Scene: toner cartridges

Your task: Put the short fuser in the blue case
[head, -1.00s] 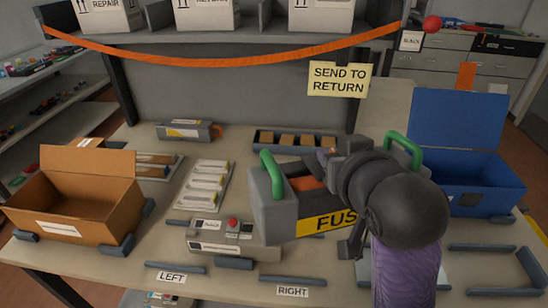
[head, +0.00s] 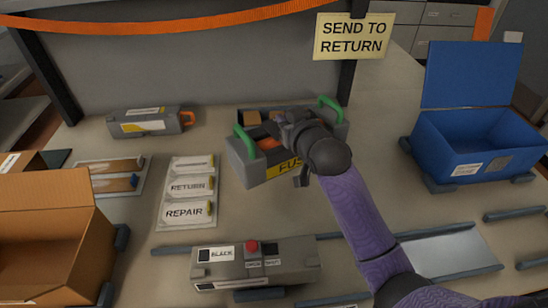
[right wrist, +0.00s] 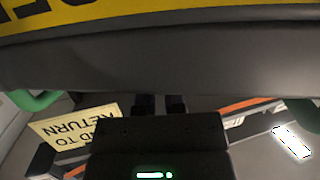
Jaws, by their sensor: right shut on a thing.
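A grey fuser (head: 247,170) with a green handle at each end and a yellow label starting "FUS" is held in the middle of the head view. My right gripper (head: 294,150) is shut on it and hides part of its label and body. In the right wrist view the fuser's dark body (right wrist: 160,55) and yellow label fill the top, above the gripper (right wrist: 159,103). The blue case (head: 480,150) stands open at the right, its lid up, apart from the fuser. The visible part of its inside looks empty. My left gripper is not in view.
A dark tray with tan blocks (head: 252,117) lies behind the fuser. A grey unit with an orange handle (head: 145,122) is at the back left. A cardboard box (head: 52,240) is front left, a grey device with a red button (head: 255,264) in front.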

